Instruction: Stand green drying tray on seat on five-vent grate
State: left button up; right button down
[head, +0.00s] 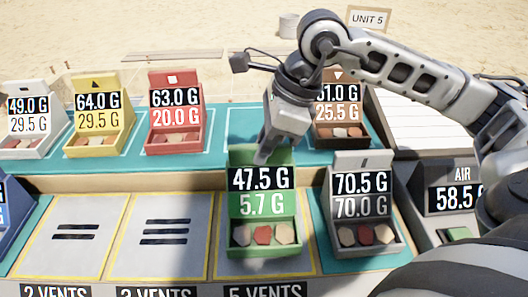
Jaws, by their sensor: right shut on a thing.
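The green drying tray (262,210) is at the front, upright, with 47.5 G and 5.7 G on its raised back and several stone-like pieces in its shallow box. My right gripper (264,154) reaches down from above and is shut on the top of the tray's back. The tray is over the five-vent grate (221,240), a grey panel with a yellow outline above the 5 VENTS label, and hides most of it, vents included. I cannot tell whether the tray's base touches the grate. My left gripper is not in view.
A grey tray (361,190) marked 70.5 G stands close on the right. The three-vent grate (164,232) and two-vent grate (76,233) are bare on the left. White, yellow (100,108), red (175,105) and brown (338,125) trays stand behind. A scale (450,200) is at far right.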

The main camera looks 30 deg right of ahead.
jog(key=shift+f, duration=0.9)
jog(key=shift+f, duration=0.15)
jog(key=c, duration=1.4)
grip_release()
jog(key=shift+d+r, duration=0.1)
jog(key=shift+r, duration=0.35)
jog(key=p+v, duration=0.1)
jog(key=v, duration=1)
jog(key=shift+s+r, duration=0.15)
jog(key=shift+s, duration=0.05)
